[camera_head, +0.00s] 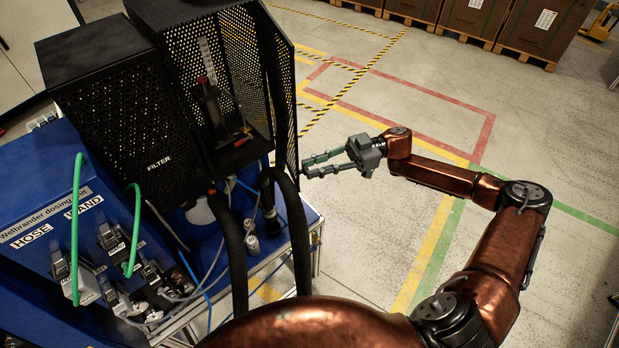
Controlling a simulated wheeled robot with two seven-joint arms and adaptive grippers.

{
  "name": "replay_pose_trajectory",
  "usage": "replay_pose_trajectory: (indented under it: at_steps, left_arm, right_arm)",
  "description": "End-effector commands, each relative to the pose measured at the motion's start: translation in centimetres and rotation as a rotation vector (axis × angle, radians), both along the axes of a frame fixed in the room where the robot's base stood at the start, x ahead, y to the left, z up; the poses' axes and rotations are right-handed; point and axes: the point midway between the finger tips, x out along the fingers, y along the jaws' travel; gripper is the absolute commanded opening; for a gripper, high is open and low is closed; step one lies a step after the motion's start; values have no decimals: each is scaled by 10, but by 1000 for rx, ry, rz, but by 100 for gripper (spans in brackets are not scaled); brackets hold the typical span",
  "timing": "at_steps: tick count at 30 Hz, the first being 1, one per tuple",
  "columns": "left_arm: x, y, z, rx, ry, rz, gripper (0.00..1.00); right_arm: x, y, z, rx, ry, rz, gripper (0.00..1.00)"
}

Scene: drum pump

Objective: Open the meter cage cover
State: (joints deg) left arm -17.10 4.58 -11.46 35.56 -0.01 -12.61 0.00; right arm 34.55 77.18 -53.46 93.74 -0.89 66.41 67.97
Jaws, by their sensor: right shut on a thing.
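The meter cage is a black perforated box in the upper left, and its cover (284,100) is a dark mesh panel at its right side. The cover stands swung out, so the front of the cage is open. Inside, a dark meter device (212,112) with a red top shows. My right gripper (306,167) reaches in from the right and is shut on the lower outer edge of the cover. The exact contact at the fingertips is small and hard to make out. My left gripper is not in view.
A black FILTER cage (125,125) stands left of the meter cage. Thick black hoses (297,230) bend up in front of it. A blue dosing unit (45,215) with green hoses is at the left. Open floor (400,110) lies to the right, with crates (480,15) behind.

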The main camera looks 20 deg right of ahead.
Motion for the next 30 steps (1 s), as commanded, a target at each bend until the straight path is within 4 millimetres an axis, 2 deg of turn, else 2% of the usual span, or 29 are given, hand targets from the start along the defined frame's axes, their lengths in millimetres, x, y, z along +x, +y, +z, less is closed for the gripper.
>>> replay_pose_trajectory:
  at_steps: [1,7,23,24,30]
  left_arm:
    - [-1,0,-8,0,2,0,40]
    - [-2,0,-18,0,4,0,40]
    - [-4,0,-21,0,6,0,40]
    - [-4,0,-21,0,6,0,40]
    - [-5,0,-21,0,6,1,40]
  right_arm:
    - [3,-1,-5,-1,-1,22,0]
    - [8,-6,-3,0,1,90,0]
    - [9,-9,-2,-2,3,117,0]
    - [9,-9,-2,-2,3,116,20]
    - [9,-9,-2,-1,2,116,34]
